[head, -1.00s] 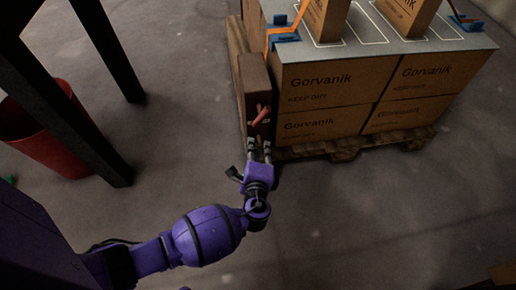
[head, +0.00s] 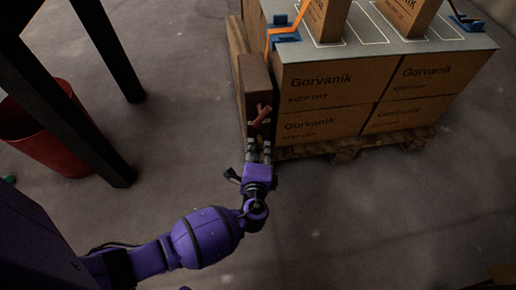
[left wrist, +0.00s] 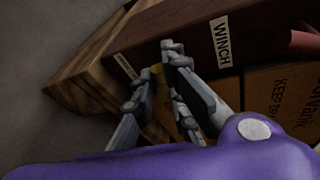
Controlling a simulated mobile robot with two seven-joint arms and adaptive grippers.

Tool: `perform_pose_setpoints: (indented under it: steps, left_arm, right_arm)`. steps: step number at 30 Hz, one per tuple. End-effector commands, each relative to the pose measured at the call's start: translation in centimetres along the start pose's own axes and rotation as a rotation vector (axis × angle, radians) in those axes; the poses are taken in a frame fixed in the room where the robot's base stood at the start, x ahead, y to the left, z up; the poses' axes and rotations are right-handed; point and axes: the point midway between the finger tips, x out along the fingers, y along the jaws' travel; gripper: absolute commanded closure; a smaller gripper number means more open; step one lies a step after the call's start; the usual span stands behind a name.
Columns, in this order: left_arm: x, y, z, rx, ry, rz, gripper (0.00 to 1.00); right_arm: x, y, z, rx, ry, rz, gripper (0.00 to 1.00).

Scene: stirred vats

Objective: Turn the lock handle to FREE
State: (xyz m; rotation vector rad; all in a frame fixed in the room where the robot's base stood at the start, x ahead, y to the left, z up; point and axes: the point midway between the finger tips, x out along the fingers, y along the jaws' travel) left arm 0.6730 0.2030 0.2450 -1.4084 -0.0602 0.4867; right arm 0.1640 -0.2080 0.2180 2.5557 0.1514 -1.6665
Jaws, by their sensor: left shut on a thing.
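The winch (head: 253,85) is a tall dark brown box on the left end of the loaded pallet. In the left wrist view it carries a white label reading WINCH (left wrist: 221,42). A red handle (head: 262,116) sticks out of its front. Below it, my left gripper (head: 259,148) is shut on a small yellowish part, which I take as the lock handle (left wrist: 157,73). The fingers hide most of it, and no FREE marking is legible. My right gripper is not in view.
Cardboard boxes marked Gorvanik (head: 320,85) stand on the wooden pallet (head: 345,150) right of the winch. An orange strap (head: 287,35) runs over the grey top sheet. A dark table frame (head: 75,115) and a red bin (head: 50,145) are at left. The floor in front is clear.

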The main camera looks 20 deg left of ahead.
Motion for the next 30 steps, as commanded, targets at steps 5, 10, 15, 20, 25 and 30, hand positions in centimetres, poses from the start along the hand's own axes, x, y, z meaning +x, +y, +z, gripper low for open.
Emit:
perform_pose_setpoints:
  steps: [5,10,15,20,25,30]
  left_arm:
    - [-0.09,0.35,-0.06,-0.11,0.024,-0.027,1.0]
    - [-0.03,0.59,-0.03,-0.256,0.055,-0.065,1.0]
    - [0.03,0.75,-0.09,-0.407,0.087,-0.108,1.0]
    - [0.12,0.92,-0.18,-0.549,0.118,-0.146,1.0]
    - [0.15,1.07,-0.29,-0.69,0.147,-0.184,1.0]
    - [0.2,1.17,-0.43,-0.81,0.172,-0.215,1.0]
  right_arm:
    - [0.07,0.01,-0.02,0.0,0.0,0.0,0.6]
    - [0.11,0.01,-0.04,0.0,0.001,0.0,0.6]
    - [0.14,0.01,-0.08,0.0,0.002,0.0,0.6]
    - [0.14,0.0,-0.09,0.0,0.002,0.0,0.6]
    - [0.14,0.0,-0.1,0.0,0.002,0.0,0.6]
    - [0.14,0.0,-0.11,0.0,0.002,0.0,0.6]
